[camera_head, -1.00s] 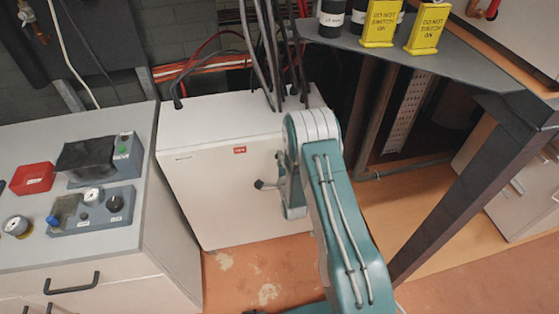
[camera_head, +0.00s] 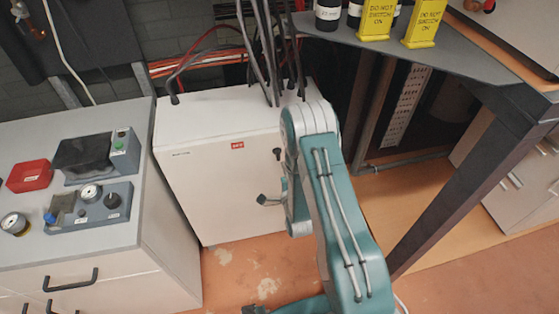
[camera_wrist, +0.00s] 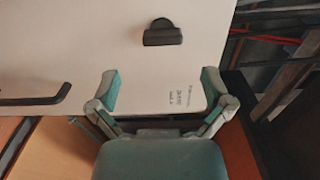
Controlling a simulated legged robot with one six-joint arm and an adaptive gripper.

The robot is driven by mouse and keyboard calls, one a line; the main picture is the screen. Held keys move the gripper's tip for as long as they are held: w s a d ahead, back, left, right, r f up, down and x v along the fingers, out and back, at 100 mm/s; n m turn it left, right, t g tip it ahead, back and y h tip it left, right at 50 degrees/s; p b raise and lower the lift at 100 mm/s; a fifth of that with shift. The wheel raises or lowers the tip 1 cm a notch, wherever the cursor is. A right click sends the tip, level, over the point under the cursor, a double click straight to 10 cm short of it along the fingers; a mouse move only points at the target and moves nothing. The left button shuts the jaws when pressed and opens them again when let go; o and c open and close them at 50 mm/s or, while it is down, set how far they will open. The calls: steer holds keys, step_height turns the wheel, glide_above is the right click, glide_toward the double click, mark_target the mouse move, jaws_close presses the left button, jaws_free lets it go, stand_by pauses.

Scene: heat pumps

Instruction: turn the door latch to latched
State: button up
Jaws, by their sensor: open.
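The white cabinet (camera_head: 200,185) stands on the floor with its door facing me. A small dark latch (camera_head: 278,154) shows near the door's right side, just left of my arm. In the wrist view the latch (camera_wrist: 163,33) is a black knob with a short bar, lying horizontal in that picture. My gripper (camera_wrist: 160,80) is open and empty, its two fingers well apart. The latch lies beyond the fingertips, roughly centred between them, and I see no contact. In the head view one finger (camera_head: 268,200) shows below the latch; my arm hides the rest.
A grey-topped bench (camera_head: 30,140) with instruments stands at the left. A dark-framed table (camera_head: 440,45) with yellow signs stands at the right. Cables (camera_head: 262,50) run up from the cabinet top. A dark bar handle (camera_wrist: 40,97) lies left in the wrist view. Floor (camera_head: 240,275) in front is open.

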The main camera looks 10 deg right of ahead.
steer(key=s, duration=0.4)
steer(key=shift+s, duration=0.3)
step_height(320, 180, up, 22)
steer(key=w+n+g, duration=0.2)
steer(key=n+g, duration=0.4)
steer(key=n, duration=0.3)
steer(key=s+r+n+g, duration=0.3)
steer(key=s+r, duration=0.3)
steer(key=s, duration=0.7)
steer(key=s+r+n+g, duration=0.3)
steer(key=s+r+n, duration=0.3)
steer(key=s, duration=0.8)
